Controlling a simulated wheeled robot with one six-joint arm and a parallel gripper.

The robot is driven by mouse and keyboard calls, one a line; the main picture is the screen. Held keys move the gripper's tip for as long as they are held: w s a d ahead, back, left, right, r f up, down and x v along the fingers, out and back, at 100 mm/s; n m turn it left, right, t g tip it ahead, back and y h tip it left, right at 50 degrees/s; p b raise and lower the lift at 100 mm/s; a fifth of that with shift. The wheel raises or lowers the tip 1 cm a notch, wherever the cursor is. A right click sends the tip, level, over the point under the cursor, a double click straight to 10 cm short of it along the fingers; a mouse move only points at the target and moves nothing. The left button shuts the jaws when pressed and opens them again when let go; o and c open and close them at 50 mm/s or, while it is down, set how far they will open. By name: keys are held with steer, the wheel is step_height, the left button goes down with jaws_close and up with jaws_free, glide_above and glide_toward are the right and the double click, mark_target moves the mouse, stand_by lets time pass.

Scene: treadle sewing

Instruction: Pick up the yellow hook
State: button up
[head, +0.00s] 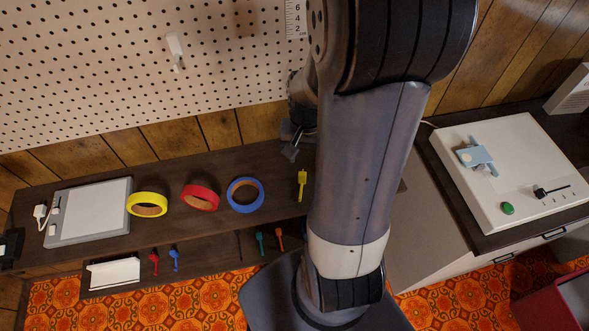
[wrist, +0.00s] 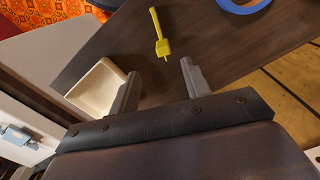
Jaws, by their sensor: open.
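The yellow hook (head: 302,184) lies on the dark wooden bench, right of the blue ring, close to my arm in the head view. In the wrist view the yellow hook (wrist: 160,35) lies flat beyond my fingertips, in line with the gap between them. My gripper (wrist: 160,69) is open and empty, its two fingers spread and apart from the hook. In the head view my arm hides most of the gripper; only a part shows at the arm's left edge.
A cream open tray (wrist: 88,98) is beside my left finger in the wrist view. Blue (head: 245,181), red (head: 186,194) and yellow (head: 132,204) rings lie left of the hook. Small coloured pieces sit along a lower shelf. A pegboard (head: 110,65) stands behind the bench.

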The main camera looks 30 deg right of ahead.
glide_above(302, 183)
steer(key=f, duration=0.5)
steer(key=shift+d, duration=0.25)
steer(key=shift+a+f, duration=0.15)
steer(key=shift+f, duration=1.15)
steer(key=shift+a+f, duration=0.15)
steer(key=shift+f, duration=1.1)
steer(key=shift+c, duration=0.5)
jaws_close()
